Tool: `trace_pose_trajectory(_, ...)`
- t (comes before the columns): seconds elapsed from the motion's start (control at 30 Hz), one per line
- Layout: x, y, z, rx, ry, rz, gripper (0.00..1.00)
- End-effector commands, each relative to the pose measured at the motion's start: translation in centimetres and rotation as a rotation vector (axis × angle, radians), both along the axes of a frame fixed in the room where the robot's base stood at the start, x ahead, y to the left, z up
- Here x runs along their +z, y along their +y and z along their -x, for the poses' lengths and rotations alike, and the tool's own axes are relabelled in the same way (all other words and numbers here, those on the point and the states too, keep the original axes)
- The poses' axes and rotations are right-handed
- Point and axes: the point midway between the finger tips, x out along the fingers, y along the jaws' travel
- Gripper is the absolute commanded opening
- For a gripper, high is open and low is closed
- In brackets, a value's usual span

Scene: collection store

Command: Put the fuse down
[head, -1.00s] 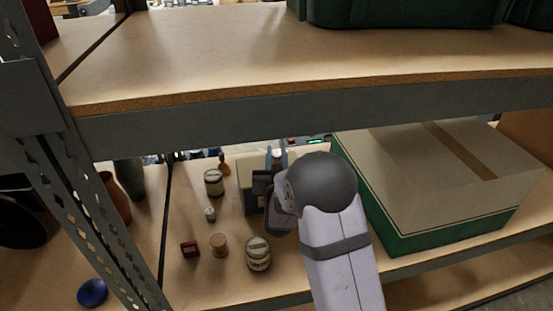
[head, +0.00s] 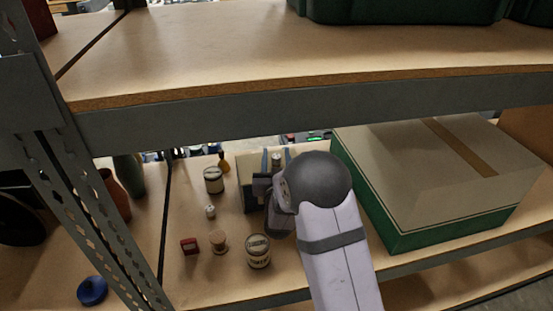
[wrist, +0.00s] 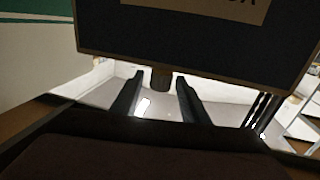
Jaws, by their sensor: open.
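The fuse (head: 276,160) is a small cylinder between my gripper's fingertips (head: 276,158). It also shows in the wrist view (wrist: 161,78), where a gap lies on both sides of it. My gripper (wrist: 157,88) is open and not clamped on the fuse. In the wrist view the fuse rises from the edge of a dark, labelled box (wrist: 190,40), seen upside down. In the head view this box (head: 248,192) stands on the lower shelf, partly hidden by my wrist. The fuse seems to stand on top of the box; its foot is hidden.
A large cream and green box (head: 400,215) stands close to the right of my arm. The upper shelf (head: 300,95) hangs over the space.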

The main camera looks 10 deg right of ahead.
Motion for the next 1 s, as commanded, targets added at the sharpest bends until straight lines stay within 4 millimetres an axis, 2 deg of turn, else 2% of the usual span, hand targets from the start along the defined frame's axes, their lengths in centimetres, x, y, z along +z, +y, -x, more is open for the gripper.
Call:
trace_pose_trajectory(0.13, 0.5, 0.0, 0.0, 0.0, 0.0, 0.0, 0.41)
trace_pose_trajectory(0.27, 0.2, 0.3, 1.0, 0.001, 0.0, 0.0, 0.41)
trace_pose_trajectory(0.8, 0.2, 2.0, 9.3, 0.003, 0.0, 0.0, 0.41)
trace_pose_trajectory(1.0, 0.2, 2.3, 11.2, 0.002, 0.0, 0.0, 0.41)
